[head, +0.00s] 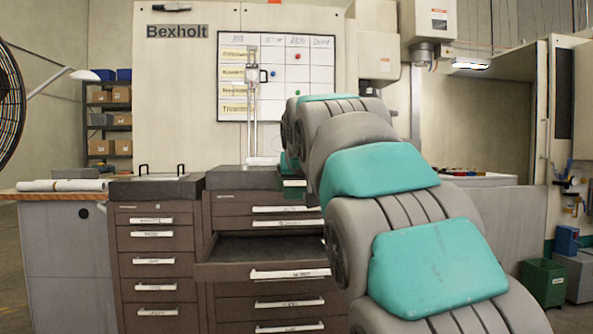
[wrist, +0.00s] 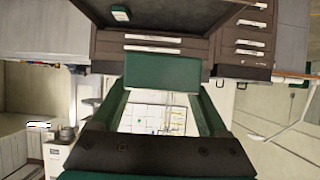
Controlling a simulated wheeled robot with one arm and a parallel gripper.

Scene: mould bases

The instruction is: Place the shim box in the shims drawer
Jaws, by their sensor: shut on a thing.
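The shim box appears to be the dark green block (wrist: 162,72) in the wrist view. My gripper (wrist: 162,88) is shut on it, with a green finger at each side. In the head view a bit of dark green (head: 293,188) shows beside my arm at the cabinet top; most of the gripper is hidden by the arm. A drawer (head: 262,248) in the middle cabinet is pulled open below. Its front label is too small to read surely. The open drawer (wrist: 190,14) also shows in the wrist view, apart from the held box.
A small green and white item (wrist: 120,13) lies inside the open drawer. Other labelled drawers (head: 155,262) are shut. A height gauge (head: 252,110) stands on the cabinet top. A workbench (head: 60,185) is at left, and a green bin (head: 543,283) at right.

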